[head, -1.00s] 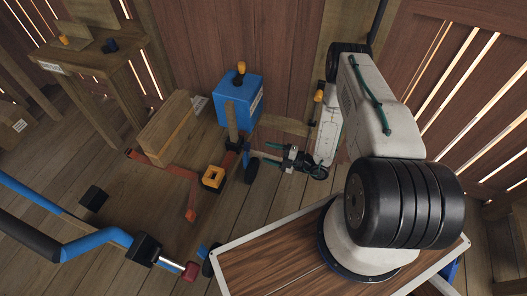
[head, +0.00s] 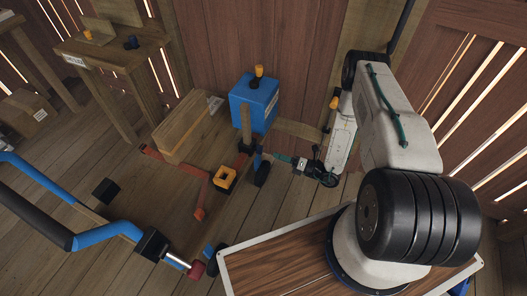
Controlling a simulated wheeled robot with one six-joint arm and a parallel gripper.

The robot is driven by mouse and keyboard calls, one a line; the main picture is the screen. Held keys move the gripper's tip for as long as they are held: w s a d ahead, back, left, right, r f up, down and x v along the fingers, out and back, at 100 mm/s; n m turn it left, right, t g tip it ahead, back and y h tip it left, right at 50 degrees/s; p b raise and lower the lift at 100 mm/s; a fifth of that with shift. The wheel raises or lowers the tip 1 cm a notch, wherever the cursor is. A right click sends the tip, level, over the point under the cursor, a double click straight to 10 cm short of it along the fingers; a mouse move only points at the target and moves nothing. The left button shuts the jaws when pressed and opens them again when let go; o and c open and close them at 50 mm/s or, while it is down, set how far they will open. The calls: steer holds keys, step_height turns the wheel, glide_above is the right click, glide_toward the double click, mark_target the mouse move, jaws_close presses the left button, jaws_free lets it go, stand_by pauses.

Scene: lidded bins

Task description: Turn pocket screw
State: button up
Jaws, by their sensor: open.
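No part in view can be picked out for certain as the pocket screw. A knob with an orange top (head: 257,75) stands upright on a blue box (head: 254,104) against the back wall. My gripper (head: 260,163) reaches left from the end of my arm, just below the blue box and right of an orange square piece with a dark centre (head: 224,179). Its jaws are open, and I see nothing held in them. The fingertips are small and dark here, so I cannot tell whether they touch anything.
A long wooden block (head: 187,128) stands left of the blue box, with a reddish frame (head: 199,213) below it. A wooden table (head: 113,52) holds a dark knob (head: 131,42). A blue-and-black tube frame (head: 103,228) crosses the lower left.

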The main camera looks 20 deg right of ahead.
mark_target(259, 149)
steer(key=w+a+n, duration=0.2)
steer(key=n, duration=1.1)
steer(key=w+a+n, duration=0.3)
steer(key=n, duration=0.9)
steer(key=shift+w+a+n, duration=0.35)
steer(key=shift+n, duration=0.05)
steer(key=c, duration=1)
